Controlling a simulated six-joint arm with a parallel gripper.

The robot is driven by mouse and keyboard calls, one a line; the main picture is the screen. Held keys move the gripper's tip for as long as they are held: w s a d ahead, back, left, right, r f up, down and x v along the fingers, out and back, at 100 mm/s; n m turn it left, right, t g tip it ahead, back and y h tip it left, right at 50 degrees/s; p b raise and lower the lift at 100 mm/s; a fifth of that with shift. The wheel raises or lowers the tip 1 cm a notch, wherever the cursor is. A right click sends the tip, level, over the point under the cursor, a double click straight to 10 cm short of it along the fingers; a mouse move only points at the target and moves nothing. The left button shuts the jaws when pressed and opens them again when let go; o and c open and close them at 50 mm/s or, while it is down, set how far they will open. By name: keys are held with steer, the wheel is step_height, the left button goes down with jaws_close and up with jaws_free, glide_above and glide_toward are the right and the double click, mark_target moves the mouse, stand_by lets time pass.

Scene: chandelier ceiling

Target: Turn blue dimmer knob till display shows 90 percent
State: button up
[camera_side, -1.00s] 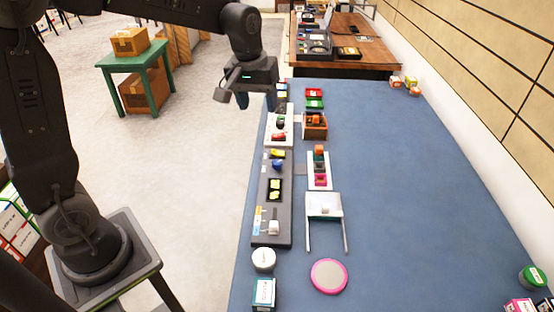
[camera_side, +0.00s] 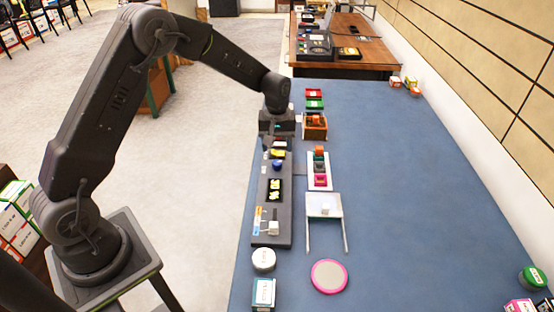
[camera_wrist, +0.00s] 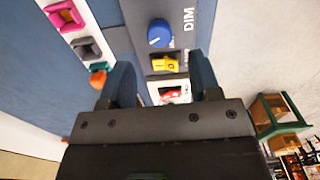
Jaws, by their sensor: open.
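The blue dimmer knob (camera_wrist: 160,33) sits on a grey panel (camera_wrist: 148,10) beside a "DIM" label. A pale pointer mark shows on its face. It also shows in the side view (camera_side: 277,164), just nearer the camera than a yellow switch (camera_side: 277,153). My gripper (camera_wrist: 163,82) is open, with nothing held between its fingers. In the side view my gripper (camera_side: 271,142) hangs over the far end of the panel, apart from the knob. A dark square with yellow marks (camera_side: 274,190) lies nearer on the panel; I cannot read a percentage there.
In the wrist view the yellow switch (camera_wrist: 165,64) and a red part (camera_wrist: 170,95) lie between the fingers' lines. A strip with coloured blocks (camera_side: 319,180) and a white stand (camera_side: 325,206) are right of the panel.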

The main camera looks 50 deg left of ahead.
mark_target(277, 162)
step_height(277, 162, down, 6)
steer(key=shift+r, duration=0.1)
steer(key=shift+c, duration=0.2)
steer(key=c, duration=0.9)
